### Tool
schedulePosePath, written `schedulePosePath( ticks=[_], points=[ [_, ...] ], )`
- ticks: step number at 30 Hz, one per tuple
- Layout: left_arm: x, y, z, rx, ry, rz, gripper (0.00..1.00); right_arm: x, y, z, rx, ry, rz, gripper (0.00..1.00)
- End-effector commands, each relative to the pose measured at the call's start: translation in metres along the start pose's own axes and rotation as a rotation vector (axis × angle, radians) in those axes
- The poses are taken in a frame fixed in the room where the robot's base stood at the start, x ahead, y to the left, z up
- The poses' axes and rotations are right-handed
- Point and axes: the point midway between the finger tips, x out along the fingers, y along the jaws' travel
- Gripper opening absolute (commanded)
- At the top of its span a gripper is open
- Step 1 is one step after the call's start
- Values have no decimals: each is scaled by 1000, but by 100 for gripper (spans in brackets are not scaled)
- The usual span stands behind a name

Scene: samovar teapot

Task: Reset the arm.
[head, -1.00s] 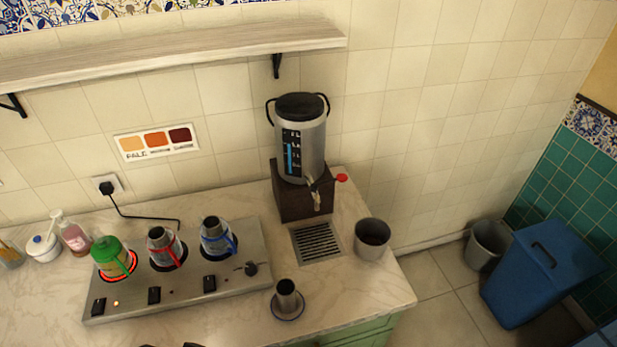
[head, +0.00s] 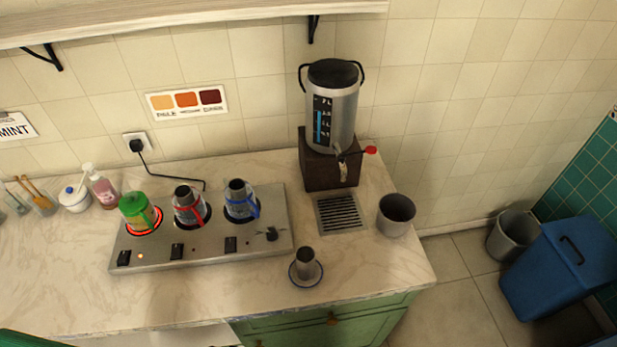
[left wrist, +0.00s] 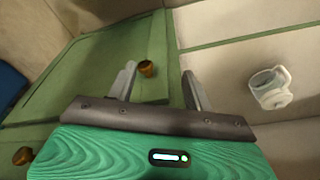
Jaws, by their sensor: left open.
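My left gripper (left wrist: 158,82) shows in the left wrist view, its two grey fingers spread apart with nothing between them. It faces the green cabinet front (left wrist: 100,70), and a brown knob (left wrist: 146,68) on that front shows between the fingers, beyond them. In the head view neither gripper shows; a green piece at the bottom left corner is probably part of my left arm. My right gripper is in neither view.
The counter (head: 60,280) holds a hot plate (head: 200,255) with several pots, a samovar (head: 331,110), a grey bin-like pot (head: 396,215) and a small cup (head: 305,262) on a saucer near the front edge. A white lidded vessel (left wrist: 271,88) shows at right in the wrist view.

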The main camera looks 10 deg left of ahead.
Motion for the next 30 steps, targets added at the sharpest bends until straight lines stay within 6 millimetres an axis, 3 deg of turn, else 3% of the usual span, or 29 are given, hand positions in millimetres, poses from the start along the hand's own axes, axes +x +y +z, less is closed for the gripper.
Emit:
schedulePosePath(
  ticks=[1,6,15,18,22,30],
  points=[
    [23,1,16,2,-16,1,51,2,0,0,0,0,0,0],
    [84,4,67,8,-44,5,51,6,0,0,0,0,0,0],
    [156,7,173,20,-92,9,51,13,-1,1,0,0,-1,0],
    [167,7,203,23,-102,10,51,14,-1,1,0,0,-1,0],
    [174,7,228,26,-112,10,51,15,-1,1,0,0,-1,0],
    [176,6,238,27,-114,11,51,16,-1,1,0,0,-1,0]
  ],
)
